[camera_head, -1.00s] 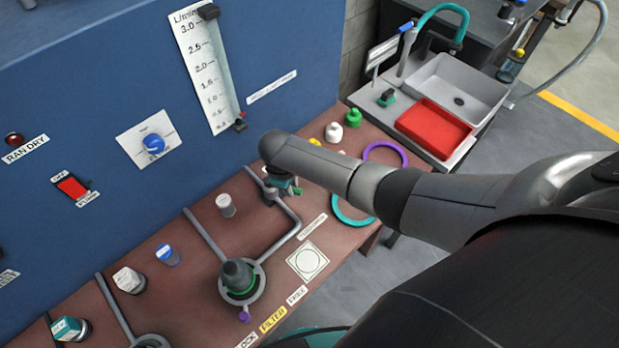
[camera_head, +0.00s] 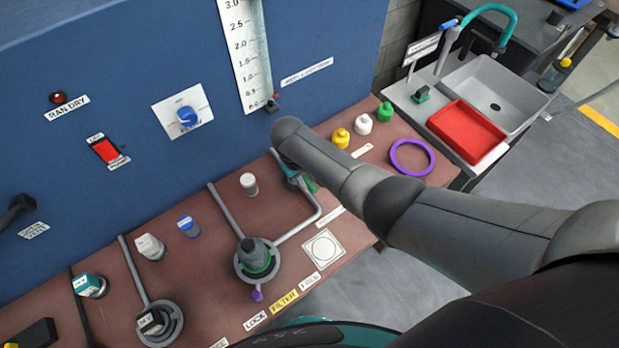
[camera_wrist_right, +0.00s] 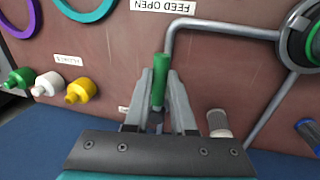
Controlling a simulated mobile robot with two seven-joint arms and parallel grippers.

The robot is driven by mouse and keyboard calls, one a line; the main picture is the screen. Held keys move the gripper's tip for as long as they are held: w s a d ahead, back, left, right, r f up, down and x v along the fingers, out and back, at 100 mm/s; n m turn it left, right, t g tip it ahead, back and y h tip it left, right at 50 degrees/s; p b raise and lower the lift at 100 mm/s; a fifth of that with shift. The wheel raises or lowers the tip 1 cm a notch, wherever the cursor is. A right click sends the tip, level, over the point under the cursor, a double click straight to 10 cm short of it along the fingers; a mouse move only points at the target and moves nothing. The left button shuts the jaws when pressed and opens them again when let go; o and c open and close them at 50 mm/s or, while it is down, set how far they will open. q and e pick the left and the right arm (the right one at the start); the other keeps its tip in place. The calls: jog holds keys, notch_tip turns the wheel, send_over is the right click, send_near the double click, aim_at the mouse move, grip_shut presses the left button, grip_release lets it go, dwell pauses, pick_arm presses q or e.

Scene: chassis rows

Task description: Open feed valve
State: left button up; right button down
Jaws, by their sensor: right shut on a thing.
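The feed valve's green handle (camera_wrist_right: 159,80) stands between the fingers of my right gripper (camera_wrist_right: 160,97) in the right wrist view, with its end sticking out past the fingertips. The gripper is shut on it. An upside-down FEED OPEN label (camera_wrist_right: 160,5) lies on the bench beyond the handle. The valve body is hidden under the gripper. In the head view my right gripper (camera_head: 296,172) is mostly covered by my own arm, at the bench's back near the wall end of the grey pipe (camera_head: 302,230). My left gripper is not in view.
The blue panel wall (camera_head: 110,200) rises close behind the gripper. A white cap (camera_head: 249,184) stands nearby. Yellow (camera_head: 340,138), white (camera_head: 364,123) and green (camera_head: 385,111) bottles and a purple ring (camera_head: 412,157) are to the right. A filter housing (camera_head: 257,258) stands on the pipe.

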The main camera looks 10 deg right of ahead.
jog(key=shift+a, duration=0.1)
jog(key=c, duration=0.8)
grip_release()
jog(key=shift+o, duration=0.2)
jog(key=shift+r, duration=0.1)
jog(key=shift+r, duration=0.3)
notch_tip(320, 180, up, 14)
jog(key=s+a+p, duration=0.1)
jog(key=a+p, duration=0.1)
jog(key=p, duration=0.2)
jog(key=shift+a, duration=0.35)
